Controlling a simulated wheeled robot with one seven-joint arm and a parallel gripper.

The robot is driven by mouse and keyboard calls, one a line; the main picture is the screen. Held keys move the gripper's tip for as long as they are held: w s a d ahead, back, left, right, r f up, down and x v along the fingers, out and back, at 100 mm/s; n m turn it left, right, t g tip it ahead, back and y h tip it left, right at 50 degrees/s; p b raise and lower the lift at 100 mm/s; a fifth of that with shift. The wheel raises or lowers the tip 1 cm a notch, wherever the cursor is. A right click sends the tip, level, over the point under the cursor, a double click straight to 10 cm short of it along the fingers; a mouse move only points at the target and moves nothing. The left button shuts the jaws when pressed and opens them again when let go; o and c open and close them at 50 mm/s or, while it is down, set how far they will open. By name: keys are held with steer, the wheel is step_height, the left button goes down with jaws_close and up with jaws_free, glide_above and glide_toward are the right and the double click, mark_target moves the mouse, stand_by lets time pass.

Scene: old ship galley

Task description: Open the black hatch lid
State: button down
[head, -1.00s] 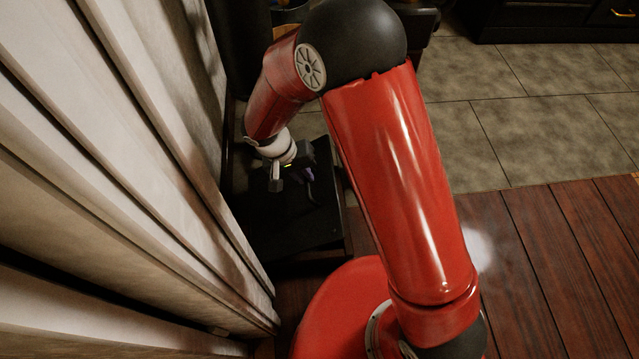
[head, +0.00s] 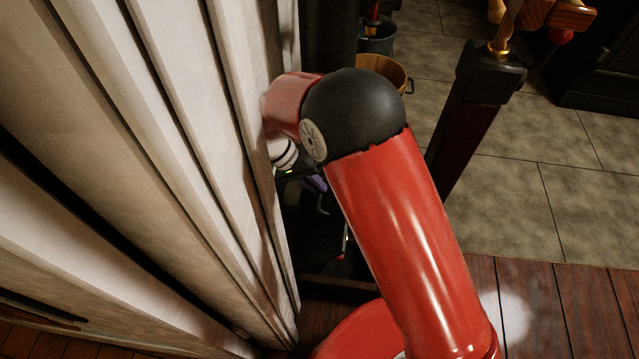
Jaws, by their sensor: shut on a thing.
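The black hatch lid (head: 314,238) is a dark surface low beside the pale wall, partly hidden by my red arm. Its outline is hard to make out in the shadow, so I cannot tell its exact angle. My gripper (head: 313,182) is at the lid, below my white wrist, and is shut on it. The fingertips and the exact spot they grip are mostly hidden. A small bent grey metal piece and a purple patch show just below the gripper. A thin shiny piece with a red end (head: 344,248) shows in the dark beside my arm.
The pale ribbed wall (head: 180,150) stands close on the left of my arm. A dark post (head: 470,115) with a brass fitting stands to the right. A wooden bucket (head: 388,73) and a dark pail (head: 377,38) are behind. Tiled floor (head: 510,190) is open on the right.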

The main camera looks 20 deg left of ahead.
steer(key=shift+s+a+f, duration=0.3)
steer(key=shift+f, duration=0.2)
steer(key=c, duration=1.5)
jaws_free()
steer(key=shift+w, duration=0.1)
steer(key=shift+o, duration=0.2)
steer(key=shift+w+d+r, duration=0.1)
steer(key=shift+r, duration=0.1)
step_height(320, 180, up, 20)
steer(key=p, duration=0.3)
